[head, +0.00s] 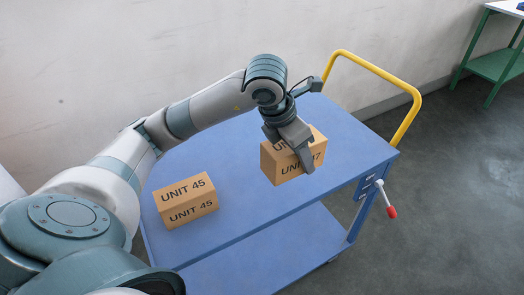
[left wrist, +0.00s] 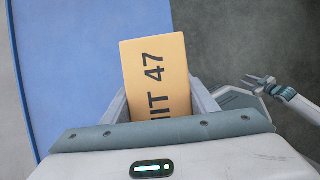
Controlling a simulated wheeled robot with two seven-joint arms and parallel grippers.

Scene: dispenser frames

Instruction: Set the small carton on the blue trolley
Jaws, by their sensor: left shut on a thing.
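My left gripper (head: 296,150) is shut on a small tan carton (head: 284,168), whose lettering is partly covered by a finger. The left wrist view shows the same carton (left wrist: 155,75) between the fingers, with "47" readable. In the head view the carton appears over the right part of the blue trolley's top deck (head: 240,140). I cannot tell whether it touches the deck. In the left wrist view the blue deck (left wrist: 75,60) lies left of the carton and dark floor lies right. My right gripper (left wrist: 260,84) shows small at the right there, its fingers apart.
Another tan carton marked "UNIT 45" (head: 187,202) stands on the deck's left part. A yellow handle (head: 385,75) rises at the trolley's far right end, with a red-tipped lever (head: 390,211) below. A green-framed table (head: 495,65) stands far right. The deck between the cartons is clear.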

